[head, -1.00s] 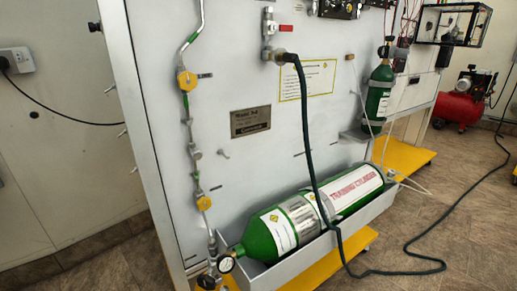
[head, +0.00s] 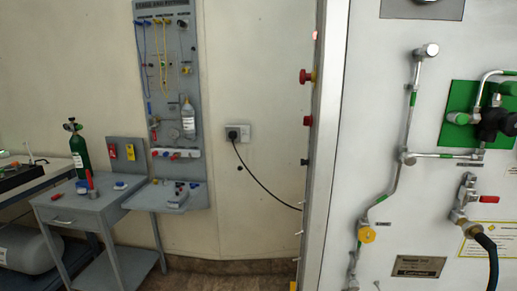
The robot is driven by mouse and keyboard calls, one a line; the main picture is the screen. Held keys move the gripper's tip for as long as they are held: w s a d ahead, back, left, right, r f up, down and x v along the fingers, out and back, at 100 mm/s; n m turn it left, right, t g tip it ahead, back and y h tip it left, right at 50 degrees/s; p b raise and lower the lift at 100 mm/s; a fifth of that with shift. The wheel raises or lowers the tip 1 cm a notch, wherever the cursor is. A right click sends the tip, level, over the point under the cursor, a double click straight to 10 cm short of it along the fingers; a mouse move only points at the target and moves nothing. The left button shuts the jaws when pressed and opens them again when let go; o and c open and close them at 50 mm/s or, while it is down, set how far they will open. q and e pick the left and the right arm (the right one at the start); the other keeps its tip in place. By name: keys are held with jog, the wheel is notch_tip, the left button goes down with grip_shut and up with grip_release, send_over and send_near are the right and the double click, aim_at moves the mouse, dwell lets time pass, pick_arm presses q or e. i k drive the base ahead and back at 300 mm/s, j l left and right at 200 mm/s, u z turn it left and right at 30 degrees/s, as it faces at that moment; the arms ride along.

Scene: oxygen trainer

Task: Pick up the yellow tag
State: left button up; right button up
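A small yellow tag-like piece (head: 130,152) shows beside a red one (head: 113,151) on the upright grey back panel (head: 122,166) of a small grey workbench, at the left of the head view. It is small, and I cannot make out its markings or how it is held there. Neither of my grippers is in view.
A green cylinder (head: 79,153) stands on the grey workbench (head: 75,208). A pegboard of hoses and fittings (head: 170,75) hangs to the right, above a grey shelf (head: 163,198). The large pipe panel (head: 385,120) fills the right side. Floor (head: 235,280) shows between.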

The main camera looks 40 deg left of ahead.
aim_at(130, 152)
jog(key=u, duration=2.2)
